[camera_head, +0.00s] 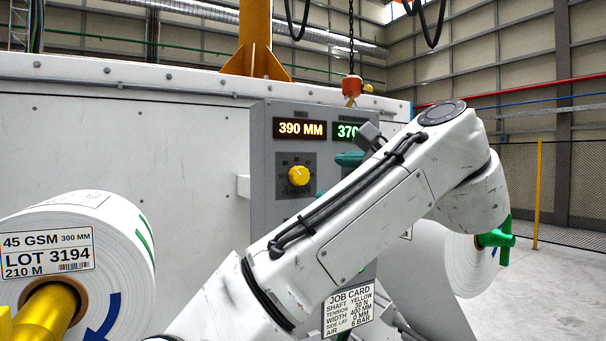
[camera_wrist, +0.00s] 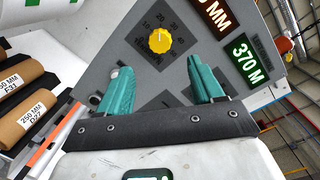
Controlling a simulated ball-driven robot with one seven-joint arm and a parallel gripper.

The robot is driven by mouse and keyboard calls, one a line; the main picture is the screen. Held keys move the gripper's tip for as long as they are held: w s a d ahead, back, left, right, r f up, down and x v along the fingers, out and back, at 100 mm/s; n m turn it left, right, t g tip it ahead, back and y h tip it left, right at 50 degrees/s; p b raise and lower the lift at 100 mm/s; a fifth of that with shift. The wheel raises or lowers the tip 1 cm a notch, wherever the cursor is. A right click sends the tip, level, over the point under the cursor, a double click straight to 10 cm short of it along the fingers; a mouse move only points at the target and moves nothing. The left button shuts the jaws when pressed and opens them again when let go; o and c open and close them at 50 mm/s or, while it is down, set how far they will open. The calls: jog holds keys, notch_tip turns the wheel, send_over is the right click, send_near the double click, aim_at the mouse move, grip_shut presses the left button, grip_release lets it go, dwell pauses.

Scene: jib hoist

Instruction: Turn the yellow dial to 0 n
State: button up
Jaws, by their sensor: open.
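The yellow dial (camera_head: 299,175) sits on a dark square plate on the grey control panel, below an orange display reading 390 MM. It also shows in the wrist view (camera_wrist: 160,41), with small scale marks around it. Which mark it points to is too small to tell. My gripper (camera_wrist: 163,80) has teal fingers spread apart with nothing between them. In the wrist view the dial lies beyond the fingertips, roughly centred between them and apart from them. In the head view my arm hides most of my gripper.
A green display (camera_head: 347,131) reads 370 and is partly hidden. A job card (camera_head: 348,309) lists tension 30 N. A white roll (camera_head: 90,260) on a yellow shaft stands at left. A red hoist hook block (camera_head: 352,86) hangs above the panel. Open floor lies at right.

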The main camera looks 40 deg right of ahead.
aim_at(303, 177)
jog(key=w+p, duration=0.1)
jog(key=w, duration=0.2)
jog(key=w+d, duration=0.1)
jog(key=w, duration=0.2)
jog(key=w+p, duration=0.1)
jog(key=w, duration=0.2)
jog(key=shift+d+p, duration=0.3)
jog(key=shift+p, duration=0.05)
jog(key=c, duration=1.1)
jog(key=shift+o, duration=0.2)
